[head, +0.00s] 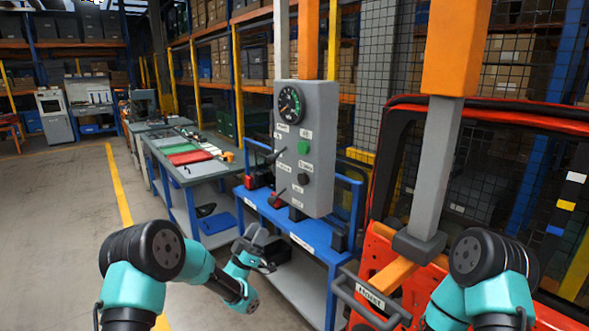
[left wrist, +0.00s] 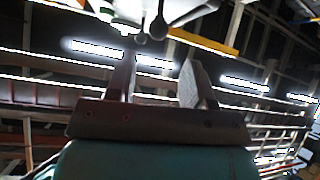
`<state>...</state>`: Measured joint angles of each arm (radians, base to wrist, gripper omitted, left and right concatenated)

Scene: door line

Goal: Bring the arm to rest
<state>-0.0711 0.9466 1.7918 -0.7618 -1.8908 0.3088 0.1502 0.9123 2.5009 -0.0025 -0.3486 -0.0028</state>
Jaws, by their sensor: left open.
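My left arm (head: 160,255) comes in from the lower left of the head view, teal and black, bent at the elbow. My left gripper (head: 258,250) is in front of the blue workbench's lower left part, with nothing seen in it. In the left wrist view the two fingers of my left gripper (left wrist: 158,65) stand apart with an empty gap between them, pointing up toward the ceiling lights. My right arm (head: 480,270) shows at the lower right of the head view, in front of the red door. Its gripper is not in view.
A grey control box (head: 306,150) with a gauge stands over a blue workbench (head: 315,243). A red door (head: 390,258) with a grey handle (head: 368,297) and a grey-orange upright (head: 438,165) is at right. A grey table (head: 200,170) stands behind. Floor at left is clear.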

